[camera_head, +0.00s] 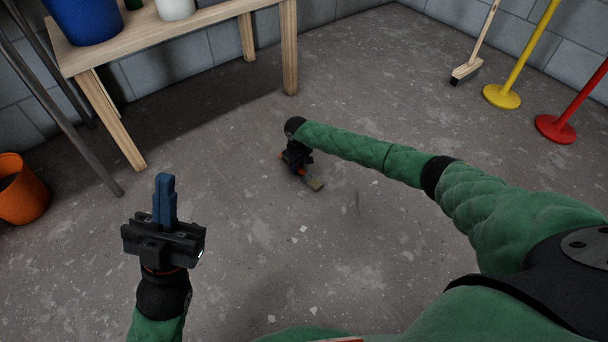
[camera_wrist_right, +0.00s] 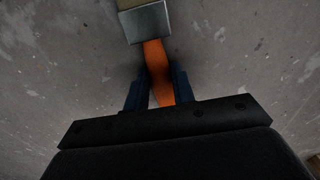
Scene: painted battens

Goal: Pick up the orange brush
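The orange brush lies at the floor under my right gripper.
A wooden table (camera_head: 180,35) with a blue bucket (camera_head: 82,18) and a white container (camera_head: 175,8) stands at the back left. An orange bucket (camera_head: 20,190) is at the far left. A broom (camera_head: 468,70), a yellow post (camera_head: 503,97) and a red post (camera_head: 556,128) stand right. The middle floor is clear.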

